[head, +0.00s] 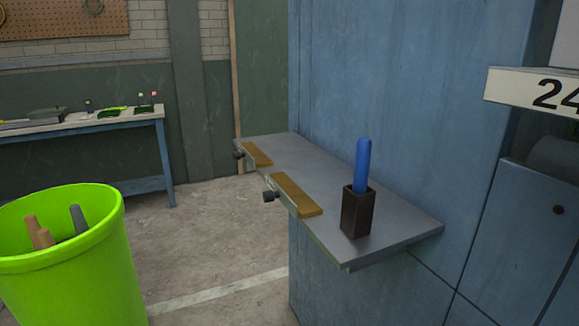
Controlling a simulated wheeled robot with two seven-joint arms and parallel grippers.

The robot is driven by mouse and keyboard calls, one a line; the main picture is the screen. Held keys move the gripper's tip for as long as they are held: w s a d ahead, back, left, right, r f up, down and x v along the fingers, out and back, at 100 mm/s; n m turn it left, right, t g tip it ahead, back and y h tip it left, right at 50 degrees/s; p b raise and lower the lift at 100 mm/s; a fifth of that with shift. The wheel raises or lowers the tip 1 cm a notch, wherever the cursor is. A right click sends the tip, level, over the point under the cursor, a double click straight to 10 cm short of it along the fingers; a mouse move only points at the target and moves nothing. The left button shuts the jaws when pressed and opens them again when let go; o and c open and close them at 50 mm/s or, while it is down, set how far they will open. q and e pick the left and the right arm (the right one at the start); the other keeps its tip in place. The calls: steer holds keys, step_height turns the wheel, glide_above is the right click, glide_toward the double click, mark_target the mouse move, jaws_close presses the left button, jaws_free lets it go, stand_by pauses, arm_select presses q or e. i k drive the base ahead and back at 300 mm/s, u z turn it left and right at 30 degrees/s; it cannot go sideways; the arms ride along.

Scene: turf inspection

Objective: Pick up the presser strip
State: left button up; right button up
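A grey shelf (375,213) juts from a blue wall panel. Two flat brown wooden strips lie along its front left edge, a nearer one (297,196) and a shorter farther one (257,155). Each has a dark knob beside it at the edge. A dark square holder (356,211) stands upright near the shelf's right end, with a blue rounded handle (363,163) standing in it. The lower part of the blue item is hidden inside the holder. I cannot tell for sure which of these is the presser strip. Neither of my grippers is in view.
A bright green bin (75,275) with several sticks in it stands at the lower left. A blue-legged workbench (85,124) with small items is behind it. A white sign (535,90) marked 24 juts out at the right. Concrete floor between bin and shelf is clear.

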mark_target(255, 156)
steer(key=z, duration=0.35)
steer(key=k, duration=0.7)
steer(key=u, duration=0.6)
steer(key=i, duration=1.9)
steer(key=z, duration=0.95)
